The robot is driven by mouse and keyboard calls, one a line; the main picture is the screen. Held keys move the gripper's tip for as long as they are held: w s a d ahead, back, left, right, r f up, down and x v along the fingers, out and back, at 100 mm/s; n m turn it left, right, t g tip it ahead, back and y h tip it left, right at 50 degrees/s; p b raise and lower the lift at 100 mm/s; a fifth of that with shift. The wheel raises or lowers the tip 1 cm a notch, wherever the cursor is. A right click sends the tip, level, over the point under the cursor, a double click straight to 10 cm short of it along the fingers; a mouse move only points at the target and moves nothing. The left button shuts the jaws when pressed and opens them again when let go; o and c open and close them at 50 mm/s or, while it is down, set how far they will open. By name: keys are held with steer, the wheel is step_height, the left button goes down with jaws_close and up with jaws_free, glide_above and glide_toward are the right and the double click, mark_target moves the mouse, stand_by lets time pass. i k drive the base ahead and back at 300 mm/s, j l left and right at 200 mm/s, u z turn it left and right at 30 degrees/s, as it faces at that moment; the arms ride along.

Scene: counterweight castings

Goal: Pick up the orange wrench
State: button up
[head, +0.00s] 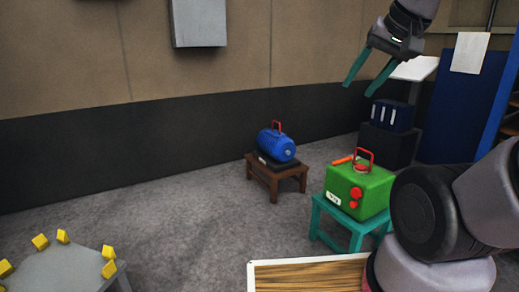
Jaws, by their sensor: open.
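A small orange bar (342,160) lies on top of a green box (357,187), at its back left edge beside the red handle. It may be the orange wrench, but it is too small to make out jaws or a wrench shape. My gripper (357,90) has two teal fingers, spread apart with nothing between them. It hangs in the air at the upper right, higher in the picture than the green box and apart from it.
The green box stands on a teal stool (326,228). A blue motor-like unit (276,145) sits on a brown stool (270,177). Blue binders (391,115) stand on a dark cabinet (386,147). A grey table (62,274) with yellow blocks is at lower left. Grey floor (170,220) between is clear.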

mark_target(345, 160)
steer(key=i+j+u, duration=0.1)
steer(key=i, duration=0.7)
steer(key=i+j, duration=0.1)
steer(key=i, duration=0.75)
steer(key=i+j+z, duration=0.2)
steer(key=i+z, duration=0.2)
steer(key=i+j+z, duration=1.3)
steer(key=j, duration=0.15)
steer(key=k, duration=0.05)
